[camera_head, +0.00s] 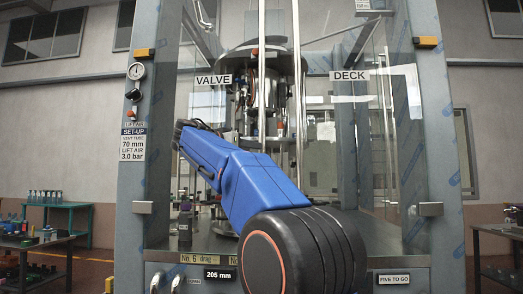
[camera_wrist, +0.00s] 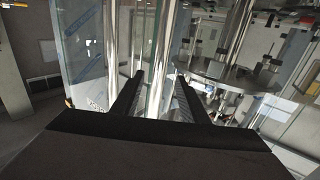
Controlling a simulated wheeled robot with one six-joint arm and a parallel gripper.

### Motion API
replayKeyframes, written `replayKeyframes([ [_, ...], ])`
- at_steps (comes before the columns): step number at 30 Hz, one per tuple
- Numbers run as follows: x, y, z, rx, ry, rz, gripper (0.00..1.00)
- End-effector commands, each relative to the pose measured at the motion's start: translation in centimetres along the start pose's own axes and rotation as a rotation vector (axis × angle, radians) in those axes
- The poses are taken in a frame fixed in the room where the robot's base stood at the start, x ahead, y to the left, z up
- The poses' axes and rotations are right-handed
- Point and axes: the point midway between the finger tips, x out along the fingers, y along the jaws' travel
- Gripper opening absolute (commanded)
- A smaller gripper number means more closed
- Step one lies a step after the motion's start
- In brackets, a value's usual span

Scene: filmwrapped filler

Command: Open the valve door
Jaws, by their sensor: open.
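The valve door (camera_head: 207,103) is the left clear pane of the machine front, with a VALVE label (camera_head: 213,79). It looks shut beside the deck door (camera_head: 345,110), which has a DECK label. Two upright bright bars, a left one (camera_head: 262,60) and a right one (camera_head: 297,70), stand near the middle where the doors meet. In the wrist view my gripper (camera_wrist: 160,76) is open, its dark fingers pointing at the glass front. A bright upright bar (camera_wrist: 158,45) shows between the fingertips; I cannot tell whether it touches them. My arm hides the gripper in the head view.
Metal posts, a left one (camera_head: 140,190) and a right one (camera_head: 440,150), frame the machine. A round filler carousel (camera_wrist: 225,72) stands behind the glass. Side benches stand at the left (camera_head: 40,245) and right (camera_head: 500,232). My blue arm covers the centre.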

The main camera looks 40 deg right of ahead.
Motion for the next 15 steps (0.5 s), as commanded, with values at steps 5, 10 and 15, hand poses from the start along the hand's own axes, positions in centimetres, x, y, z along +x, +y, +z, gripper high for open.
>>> replayKeyframes([
  [5, 2.9, 0.0, 0.1, -0.002, -0.001, 0.004, 0.4],
  [10, 5.3, 0.1, 0.1, -0.001, -0.001, 0.002, 0.4],
  [15, 6.9, 0.0, 0.1, -0.002, -0.001, 0.002, 0.4],
])
